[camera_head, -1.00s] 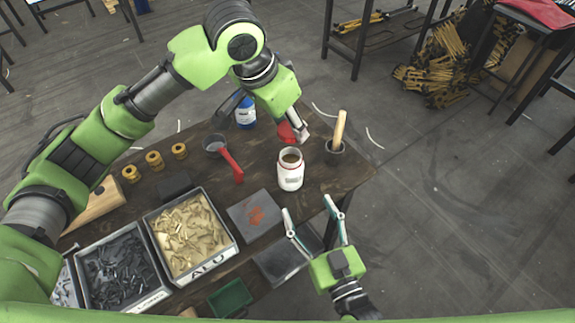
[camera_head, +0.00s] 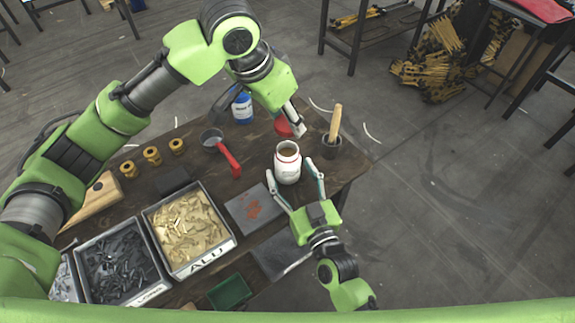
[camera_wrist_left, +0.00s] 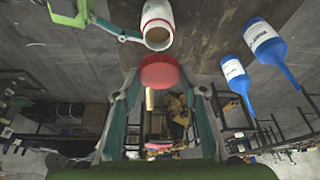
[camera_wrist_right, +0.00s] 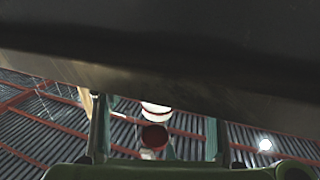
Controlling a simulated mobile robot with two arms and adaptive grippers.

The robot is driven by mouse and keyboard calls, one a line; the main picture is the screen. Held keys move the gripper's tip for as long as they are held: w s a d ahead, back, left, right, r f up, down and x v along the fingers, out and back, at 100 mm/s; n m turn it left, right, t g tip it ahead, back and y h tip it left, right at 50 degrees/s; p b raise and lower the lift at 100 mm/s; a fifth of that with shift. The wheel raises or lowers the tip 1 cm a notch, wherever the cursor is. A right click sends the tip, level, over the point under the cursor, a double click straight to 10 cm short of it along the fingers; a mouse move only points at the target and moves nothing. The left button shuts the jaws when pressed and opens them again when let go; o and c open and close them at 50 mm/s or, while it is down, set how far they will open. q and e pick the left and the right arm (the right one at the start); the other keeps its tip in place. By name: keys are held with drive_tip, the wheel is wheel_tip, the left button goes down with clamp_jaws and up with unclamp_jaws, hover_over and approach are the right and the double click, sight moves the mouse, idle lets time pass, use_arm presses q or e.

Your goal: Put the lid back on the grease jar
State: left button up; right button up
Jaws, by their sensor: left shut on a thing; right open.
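The white grease jar (camera_head: 287,168) stands open and upright near the table's right end, its brown contents visible. It also shows in the left wrist view (camera_wrist_left: 157,24) and, upside down, in the right wrist view (camera_wrist_right: 155,111). My left gripper (camera_head: 289,124) is shut on the red lid (camera_head: 282,128), held just behind the jar in the head view. The lid shows between the fingers in the left wrist view (camera_wrist_left: 161,72) and beyond the jar in the right wrist view (camera_wrist_right: 154,137). My right gripper (camera_head: 289,168) is open, its fingers reaching to either side of the jar; contact is unclear.
Part bins (camera_head: 190,225) fill the front left. The table's right edge is close.

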sight(285, 135)
drive_tip(key=shift+x, duration=1.1)
drive_tip(key=c, duration=1.7)
use_arm(q)
drive_tip(key=shift+f, duration=2.5)
drive_tip(key=shift+f, duration=0.9)
drive_tip(key=shift+f, duration=0.55)
use_arm(e)
clamp_jaws()
